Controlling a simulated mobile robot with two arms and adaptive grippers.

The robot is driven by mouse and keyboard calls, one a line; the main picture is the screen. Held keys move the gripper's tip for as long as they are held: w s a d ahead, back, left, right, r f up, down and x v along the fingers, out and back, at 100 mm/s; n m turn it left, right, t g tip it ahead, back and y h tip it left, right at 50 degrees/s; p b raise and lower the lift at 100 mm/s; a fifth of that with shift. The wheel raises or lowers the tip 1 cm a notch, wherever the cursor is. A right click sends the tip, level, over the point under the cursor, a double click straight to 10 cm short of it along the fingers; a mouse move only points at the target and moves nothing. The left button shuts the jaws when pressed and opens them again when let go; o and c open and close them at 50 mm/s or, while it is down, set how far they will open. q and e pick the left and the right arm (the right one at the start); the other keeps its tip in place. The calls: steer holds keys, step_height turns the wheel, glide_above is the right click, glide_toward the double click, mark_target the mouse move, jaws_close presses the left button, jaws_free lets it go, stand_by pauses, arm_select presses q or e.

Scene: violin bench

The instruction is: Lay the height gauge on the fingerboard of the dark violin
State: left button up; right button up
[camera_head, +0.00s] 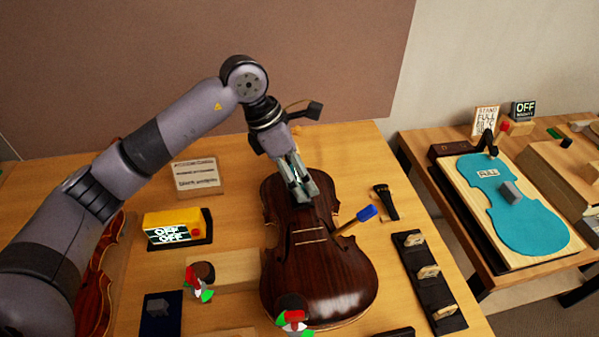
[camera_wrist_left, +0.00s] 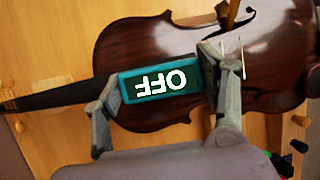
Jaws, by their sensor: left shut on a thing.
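The dark violin (camera_head: 320,270) lies face up on the bench, its neck toward the back. My left gripper (camera_head: 298,190) is over its upper body and is shut on the height gauge, a teal-framed block with a dark display reading OFF (camera_wrist_left: 160,84). In the left wrist view, one finger of the left gripper (camera_wrist_left: 165,92) is at each end of the gauge. The fingerboard (camera_wrist_left: 55,96) runs out to the left of the gauge, roughly in line with it. The gauge covers the rest; I cannot tell whether they touch. My right gripper is not in view.
A blue-ended stick (camera_head: 366,213) reaches over the violin's right edge. A yellow box (camera_head: 178,227) reading OFF and a card (camera_head: 196,177) stand left. A black rack (camera_head: 430,283) lies right. A second bench holds a teal violin-shaped piece (camera_head: 530,220).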

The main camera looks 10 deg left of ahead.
arm_select(q)
steer(key=shift+f+b, duration=0.35)
steer(key=shift+f, duration=0.15)
steer(key=o, duration=1.5)
steer(key=shift+r, duration=0.1)
steer(key=shift+c, duration=0.2)
steer(key=v, duration=1.2)
steer(key=shift+s, duration=0.1)
